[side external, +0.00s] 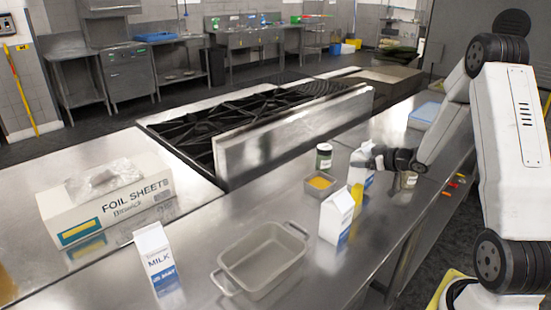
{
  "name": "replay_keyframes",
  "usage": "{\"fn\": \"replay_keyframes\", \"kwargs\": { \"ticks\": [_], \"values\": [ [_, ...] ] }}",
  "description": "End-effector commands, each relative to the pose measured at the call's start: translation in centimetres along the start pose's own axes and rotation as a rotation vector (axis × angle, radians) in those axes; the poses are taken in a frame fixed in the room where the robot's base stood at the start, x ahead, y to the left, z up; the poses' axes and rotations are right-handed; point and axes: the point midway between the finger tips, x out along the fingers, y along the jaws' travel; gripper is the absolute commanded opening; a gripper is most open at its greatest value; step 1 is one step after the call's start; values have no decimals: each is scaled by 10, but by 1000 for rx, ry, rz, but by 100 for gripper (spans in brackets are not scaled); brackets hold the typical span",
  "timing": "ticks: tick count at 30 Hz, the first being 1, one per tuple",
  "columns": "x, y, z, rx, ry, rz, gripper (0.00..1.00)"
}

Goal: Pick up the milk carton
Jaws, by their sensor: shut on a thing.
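Three white-and-blue cartons stand on the steel counter. One milk carton (156,260), with "MILK" on its face, is upright at the front left. A second carton (334,220) is upright right of the middle. A third carton (367,180) is behind it, partly hidden by a yellow item. My gripper (374,160) reaches in from the right and is shut on the upper part of this third carton. The fingers are small and dark here, and their exact contact is hard to see. I cannot tell whether this carton is lifted off the counter.
An empty metal pan (262,258) lies between the front cartons. A small tin with yellow contents (320,183), a dark jar (324,156), the yellow item (357,196) and another jar (409,179) crowd my gripper. A foil box (110,212) is left; a stove (250,120) is behind.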

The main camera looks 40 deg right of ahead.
Motion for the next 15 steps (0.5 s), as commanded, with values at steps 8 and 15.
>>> {"fn": "replay_keyframes", "kwargs": {
  "ticks": [8, 15],
  "values": [
    [-28, -9, -23, -2, 5, 2, 0],
    [-57, -20, -41, -4, 6, 2, 0]
  ]
}}
